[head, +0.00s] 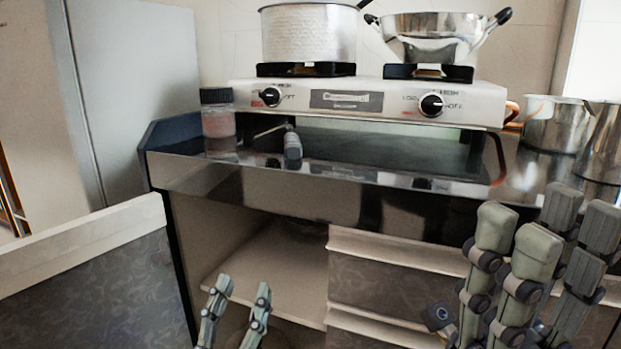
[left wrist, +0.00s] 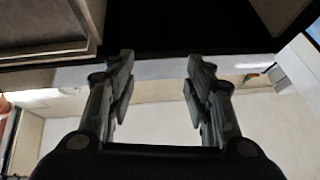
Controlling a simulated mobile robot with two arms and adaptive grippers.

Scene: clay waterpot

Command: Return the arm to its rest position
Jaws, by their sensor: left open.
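My left gripper (head: 238,295) is low in the head view, in front of the open cabinet under the counter. Its two fingers point up and stand apart with nothing between them. In the left wrist view my left gripper (left wrist: 160,65) also shows open and empty, with a pale surface beyond the fingers. My right gripper (head: 548,225) is large at the lower right of the head view. Its fingers point up, stand apart and hold nothing that I can see. The arm links behind both grippers are mostly out of view.
A dark counter (head: 330,192) carries a white stove (head: 345,98) with a pot (head: 310,38) and a steel pan (head: 435,48). A jar (head: 217,124) stands at its left end. An open door panel (head: 90,290) is left of the cabinet; drawers (head: 385,300) are right.

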